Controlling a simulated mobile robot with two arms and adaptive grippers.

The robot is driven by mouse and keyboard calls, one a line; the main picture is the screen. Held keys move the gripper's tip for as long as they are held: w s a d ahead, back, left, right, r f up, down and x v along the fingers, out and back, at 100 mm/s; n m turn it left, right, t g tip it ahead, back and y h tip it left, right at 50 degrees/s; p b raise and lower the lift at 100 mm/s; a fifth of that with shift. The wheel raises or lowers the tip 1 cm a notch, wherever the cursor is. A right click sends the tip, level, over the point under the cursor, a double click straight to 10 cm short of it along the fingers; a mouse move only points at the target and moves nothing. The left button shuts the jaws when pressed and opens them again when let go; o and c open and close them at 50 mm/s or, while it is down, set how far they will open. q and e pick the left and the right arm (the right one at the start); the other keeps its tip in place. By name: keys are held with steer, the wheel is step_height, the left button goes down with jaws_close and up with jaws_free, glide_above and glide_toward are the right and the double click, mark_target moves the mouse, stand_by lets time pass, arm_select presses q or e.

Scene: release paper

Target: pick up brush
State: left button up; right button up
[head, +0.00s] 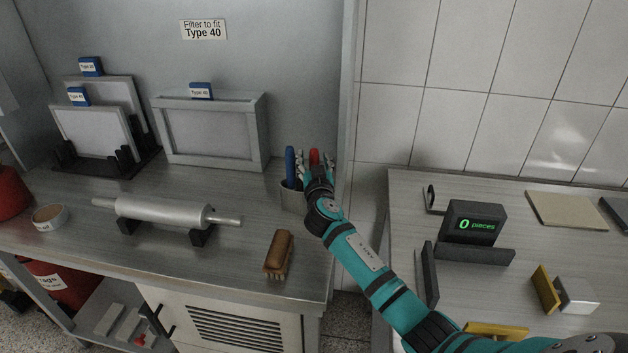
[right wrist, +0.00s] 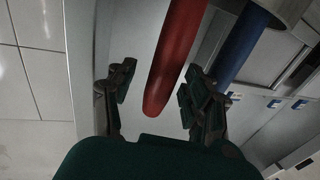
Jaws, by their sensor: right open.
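A grey cup (head: 290,198) stands near the right end of the left bench. A blue handle (head: 290,166) and a red handle (head: 314,157) stick up out of it. My right gripper (head: 316,166) is open at the cup. In the right wrist view, its spread fingers (right wrist: 157,90) lie on either side of the red handle (right wrist: 172,60), with gaps beside it. The blue handle (right wrist: 238,48) is outside the fingers. What the handles end in is hidden in the cup. A brown brush (head: 279,253) lies on the bench in front of the cup. My left gripper is not seen.
A metal roller (head: 165,212) on black supports, framed filters (head: 212,135) and a tape roll (head: 50,216) are on the left bench. A wall edge (head: 349,120) stands right of the cup. A counter reading 0 pieces (head: 472,222) is on the right bench.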

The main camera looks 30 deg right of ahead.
jaws_close()
stand_by(0.8)
